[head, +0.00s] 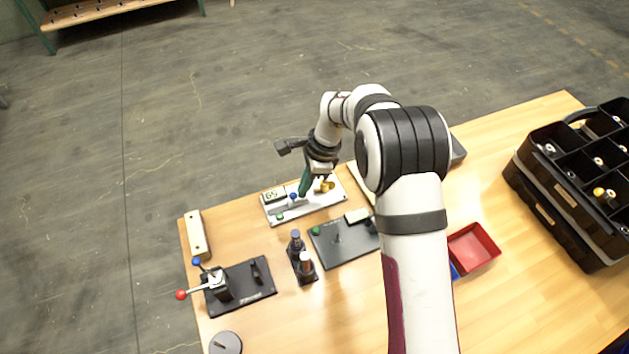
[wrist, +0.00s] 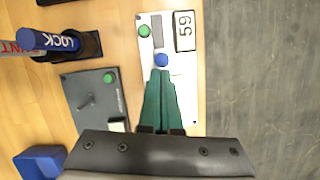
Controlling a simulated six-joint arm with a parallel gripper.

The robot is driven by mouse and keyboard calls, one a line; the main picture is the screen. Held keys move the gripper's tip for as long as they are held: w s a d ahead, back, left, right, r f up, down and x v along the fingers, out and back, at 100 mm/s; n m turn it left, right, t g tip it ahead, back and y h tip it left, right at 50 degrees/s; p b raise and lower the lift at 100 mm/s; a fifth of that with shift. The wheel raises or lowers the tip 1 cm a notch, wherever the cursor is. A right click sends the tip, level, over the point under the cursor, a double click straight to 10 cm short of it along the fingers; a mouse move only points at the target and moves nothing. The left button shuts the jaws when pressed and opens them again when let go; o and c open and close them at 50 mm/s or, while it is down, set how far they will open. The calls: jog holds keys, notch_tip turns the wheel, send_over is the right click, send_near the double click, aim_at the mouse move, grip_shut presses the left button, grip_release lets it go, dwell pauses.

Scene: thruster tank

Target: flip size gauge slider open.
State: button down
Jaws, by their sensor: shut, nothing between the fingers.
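The size gauge is a white board (head: 318,207) on the table, with a digit display (head: 274,195), a green button (head: 280,216) and a slider with a blue knob (head: 293,196). In the wrist view the blue knob (wrist: 161,60) sits just past the green fingertips of my gripper (wrist: 161,76). The display (wrist: 184,31) and green button (wrist: 144,30) show farther along the board. My gripper (head: 303,190) is shut and empty, low over the board beside the knob. I cannot tell whether the tips touch the knob. The fingers hide part of the slider track.
A dark plate with a green button (head: 343,243) lies just nearer than the gauge. A holder with marked bottles (head: 301,262) and a lever plate with a red knob (head: 242,287) stand to the left. A red tray (head: 473,248) and black organiser (head: 570,190) are right.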

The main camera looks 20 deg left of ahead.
jog(key=w+d, duration=0.2)
jog(key=d, duration=0.1)
jog(key=shift+r, duration=0.35)
jog(key=v, duration=1)
jog(key=shift+w+d, duration=0.1)
jog(key=shift+d, duration=0.05)
